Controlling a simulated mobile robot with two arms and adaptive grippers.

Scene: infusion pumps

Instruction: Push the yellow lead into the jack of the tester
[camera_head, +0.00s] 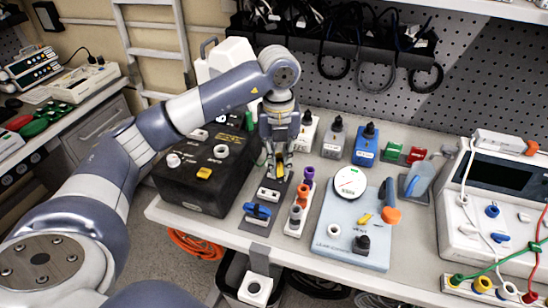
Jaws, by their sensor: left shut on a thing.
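My left gripper (279,174) points down over the bench, just right of the black box. It is shut on a small yellow piece (280,163), which I take to be the yellow lead; the fingers hide most of it. Below the fingers is a small pale block (269,195) with dark openings; I cannot tell whether the held piece touches it. A white instrument (460,235) with a dark screen stands at the right. I cannot tell which unit is the tester. My right gripper is not in view.
The black box (205,190) stands close at the left of the gripper. A white rack with coloured connectors (299,209) and a blue clip (257,211) are near in front. Cables hang on the pegboard.

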